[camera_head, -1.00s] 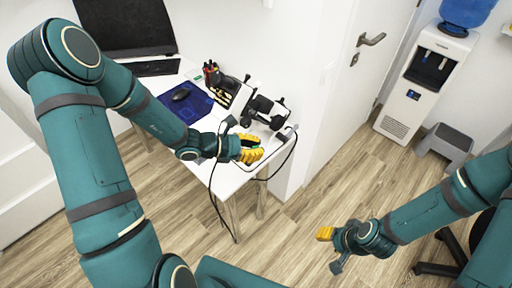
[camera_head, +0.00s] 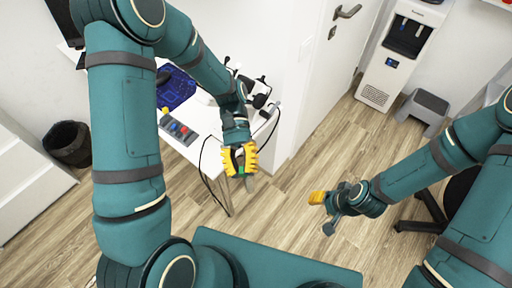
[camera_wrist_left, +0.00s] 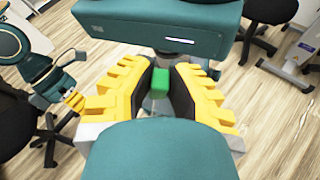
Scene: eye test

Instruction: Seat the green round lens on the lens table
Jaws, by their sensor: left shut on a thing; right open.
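My left gripper (camera_head: 239,164) points down in front of the desk's near corner, over the floor in the head view. Its yellow fingers are shut on a small green piece, the green lens (camera_wrist_left: 160,82), seen between the dark finger pads in the left wrist view. Its round outline does not show there. A black and white instrument (camera_head: 258,93) stands on the desk behind the left forearm, partly hidden. I cannot make out the lens table on it. My right gripper (camera_head: 324,212) is open and empty over the floor at the right.
The white desk (camera_head: 207,124) carries a blue mat (camera_head: 176,88) and a grey tray with coloured pieces (camera_head: 179,129). A dark cable (camera_head: 201,160) hangs off its edge. A black bin (camera_head: 68,144), a grey stool (camera_head: 424,108) and a water dispenser (camera_head: 391,60) stand around. Floor between is clear.

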